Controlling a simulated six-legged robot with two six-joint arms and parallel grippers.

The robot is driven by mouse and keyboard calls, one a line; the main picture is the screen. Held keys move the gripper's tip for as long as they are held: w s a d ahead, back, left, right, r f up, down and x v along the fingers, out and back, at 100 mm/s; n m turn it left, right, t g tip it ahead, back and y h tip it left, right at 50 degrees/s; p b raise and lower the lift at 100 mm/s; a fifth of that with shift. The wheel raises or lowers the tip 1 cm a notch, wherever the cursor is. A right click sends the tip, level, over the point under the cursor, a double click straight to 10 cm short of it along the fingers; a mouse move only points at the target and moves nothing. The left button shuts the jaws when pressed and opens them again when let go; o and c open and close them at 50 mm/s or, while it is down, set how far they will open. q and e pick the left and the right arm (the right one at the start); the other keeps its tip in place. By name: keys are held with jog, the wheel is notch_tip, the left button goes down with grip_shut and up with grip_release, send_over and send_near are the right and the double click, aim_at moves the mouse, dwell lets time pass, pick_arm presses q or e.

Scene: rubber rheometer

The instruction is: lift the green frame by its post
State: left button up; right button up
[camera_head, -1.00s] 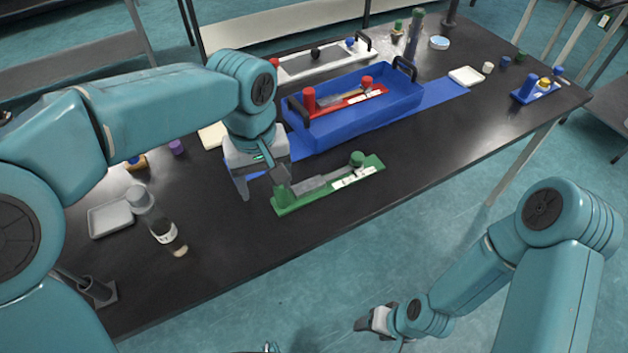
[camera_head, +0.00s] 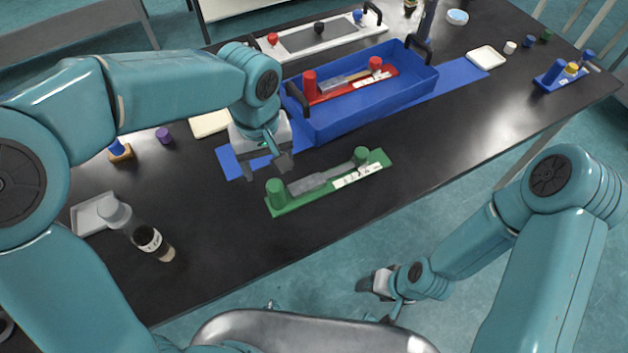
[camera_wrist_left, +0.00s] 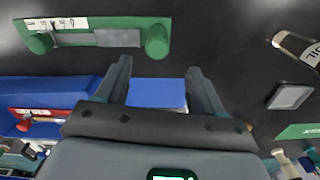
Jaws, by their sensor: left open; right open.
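The green frame (camera_head: 301,203) lies on the black table in front of the blue tray. It has a thick green post (camera_head: 276,194) at its left end, a smaller post (camera_head: 361,156) at its right end, a grey strip between them and a white label. My left gripper (camera_head: 267,172) is open and empty, just behind the thick post and apart from it. In the left wrist view the thick post (camera_wrist_left: 157,41) stands just beyond the gap between the open fingers (camera_wrist_left: 158,68). My right gripper (camera_head: 378,283) is low, off the table's front edge; its fingers are hard to see.
A blue tray (camera_head: 365,122) with a red frame (camera_head: 340,97) stands on a blue mat (camera_head: 458,88) behind the green frame. A bottle (camera_head: 148,238) and a grey dish (camera_head: 86,216) are at the left. The table right of the green frame is clear.

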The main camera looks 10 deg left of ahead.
aim_at(274, 184)
pick_arm(q)
notch_tip(274, 184, down, 4)
jog(key=shift+a+f, duration=0.1)
jog(key=f, duration=0.5)
jog(key=shift+w+d+f, duration=0.1)
jog(key=shift+d+f, duration=0.15)
jog(key=shift+d, duration=0.05)
jog(key=shift+r, duration=0.1)
grip_shut()
